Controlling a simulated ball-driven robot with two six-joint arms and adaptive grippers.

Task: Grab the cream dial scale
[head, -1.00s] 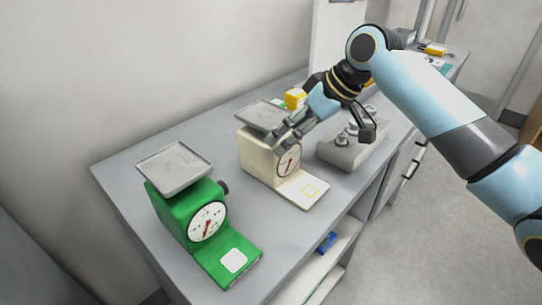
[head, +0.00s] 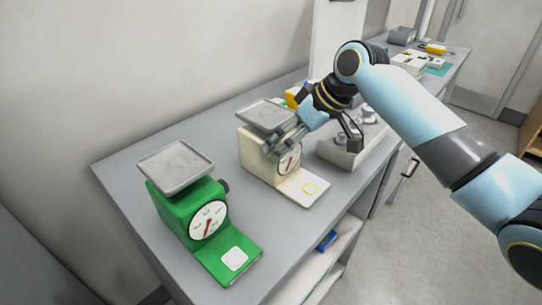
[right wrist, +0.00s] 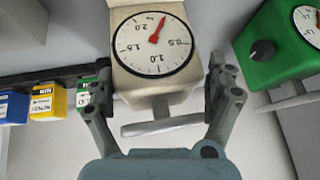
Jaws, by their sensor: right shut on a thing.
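The cream dial scale (head: 257,161) stands upright on the grey table, with a metal pan on top, a white round dial and a flat base plate in front. My right gripper (head: 284,145) reaches it from the upper right, just below the pan, and partly hides the dial. In the right wrist view the cream scale (right wrist: 150,92) appears upside down between the two fingers of my right gripper (right wrist: 163,84), which is shut on its body. My left gripper is not in view.
A green dial scale (head: 183,215) stands nearer on the same table (head: 130,180). A grey block with metal weights (head: 345,155) is right of the cream scale. A yellow box (head: 292,93) is behind. A wall borders the back; a blue item (head: 326,242) lies on the shelf below.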

